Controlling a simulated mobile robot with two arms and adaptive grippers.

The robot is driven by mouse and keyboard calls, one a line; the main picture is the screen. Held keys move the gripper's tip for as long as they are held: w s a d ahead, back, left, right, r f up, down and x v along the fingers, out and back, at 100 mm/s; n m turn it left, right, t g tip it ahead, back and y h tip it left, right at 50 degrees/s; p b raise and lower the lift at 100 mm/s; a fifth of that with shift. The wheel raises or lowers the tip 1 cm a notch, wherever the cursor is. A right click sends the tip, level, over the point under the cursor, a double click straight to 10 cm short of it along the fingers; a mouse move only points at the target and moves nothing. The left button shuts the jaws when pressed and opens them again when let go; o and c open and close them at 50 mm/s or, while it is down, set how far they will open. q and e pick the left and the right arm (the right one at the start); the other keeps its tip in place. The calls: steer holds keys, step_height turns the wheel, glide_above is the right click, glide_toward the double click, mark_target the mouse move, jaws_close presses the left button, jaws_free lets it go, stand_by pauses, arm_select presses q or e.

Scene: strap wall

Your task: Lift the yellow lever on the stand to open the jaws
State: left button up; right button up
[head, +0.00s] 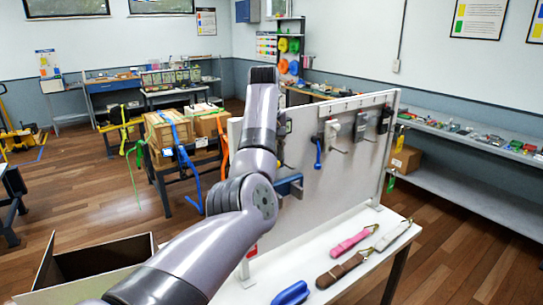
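I cannot make out a yellow lever or its jaws in the head view. My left arm crosses the middle of the view and covers part of the white upright panel (345,170), which stands on a white table (345,285). A blue bracket (290,186) shows on the panel just right of my arm. Several dark and grey buckle-like devices hang along the panel's upper part, among them a grey one (332,132) and a black one (385,118). My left gripper is hidden behind my own arm. My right gripper is outside the view.
A pink strap (350,243), a brown strap (342,270) and a blue piece (291,293) lie on the table before the panel. An open dark box (100,262) is at lower left. Strapped cartons (168,130) stand behind.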

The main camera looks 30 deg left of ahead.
arm_select(q)
steer(key=shift+s, duration=0.1)
steer(key=shift+r, duration=0.1)
steer(key=v, duration=1.1)
steer(key=shift+r, duration=0.4)
steer(key=shift+s+f, duration=0.1)
